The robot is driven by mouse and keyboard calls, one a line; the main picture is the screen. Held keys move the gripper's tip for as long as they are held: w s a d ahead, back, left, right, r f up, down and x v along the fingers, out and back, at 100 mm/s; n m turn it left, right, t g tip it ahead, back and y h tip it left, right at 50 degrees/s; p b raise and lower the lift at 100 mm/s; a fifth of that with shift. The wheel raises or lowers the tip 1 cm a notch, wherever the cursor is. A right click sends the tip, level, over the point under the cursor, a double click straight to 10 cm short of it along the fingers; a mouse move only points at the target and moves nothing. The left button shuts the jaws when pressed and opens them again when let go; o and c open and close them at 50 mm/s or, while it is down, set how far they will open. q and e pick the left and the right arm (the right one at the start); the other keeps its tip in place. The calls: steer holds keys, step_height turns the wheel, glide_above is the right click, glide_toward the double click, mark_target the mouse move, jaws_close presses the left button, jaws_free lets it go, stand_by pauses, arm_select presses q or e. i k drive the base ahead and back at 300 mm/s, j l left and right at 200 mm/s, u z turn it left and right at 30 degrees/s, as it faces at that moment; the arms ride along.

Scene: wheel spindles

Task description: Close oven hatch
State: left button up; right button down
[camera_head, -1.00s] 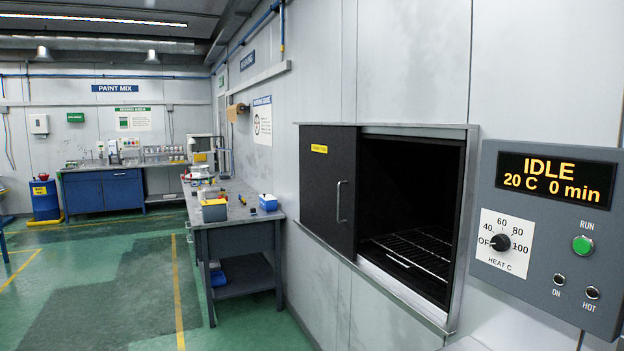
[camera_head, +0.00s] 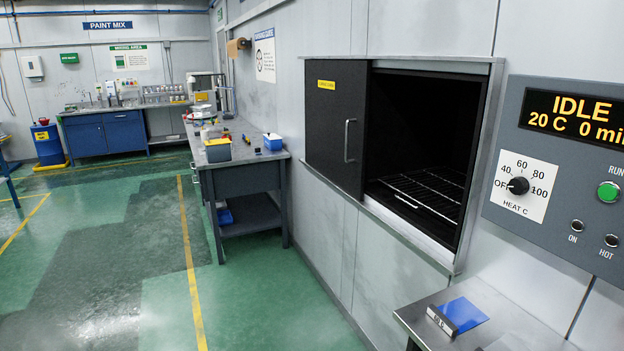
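The oven hatch (camera_head: 333,125) is a dark sliding panel with a yellow label and a vertical metal handle (camera_head: 349,140) near its right edge. It covers the left part of the wall oven's opening. The right part of the opening (camera_head: 425,125) is uncovered, and a wire rack (camera_head: 428,190) shows inside the dark oven. Neither of my grippers is in view.
The oven control panel (camera_head: 560,170) at the right reads IDLE, 20 C, 0 min. A metal table (camera_head: 515,322) with a blue plate (camera_head: 465,313) stands below it. A workbench (camera_head: 245,158) with tools stands left of the oven. The green floor (camera_head: 140,280) is mostly clear.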

mark_target(337, 92)
steer(key=i+j+u, duration=0.1)
steer(key=i+u, duration=0.4)
steer(key=i, duration=1.6)
steer(key=i+j+z, duration=0.1)
steer(key=i+z, duration=0.4)
steer(key=i+j+z, duration=0.95)
steer(key=i+l, duration=0.1)
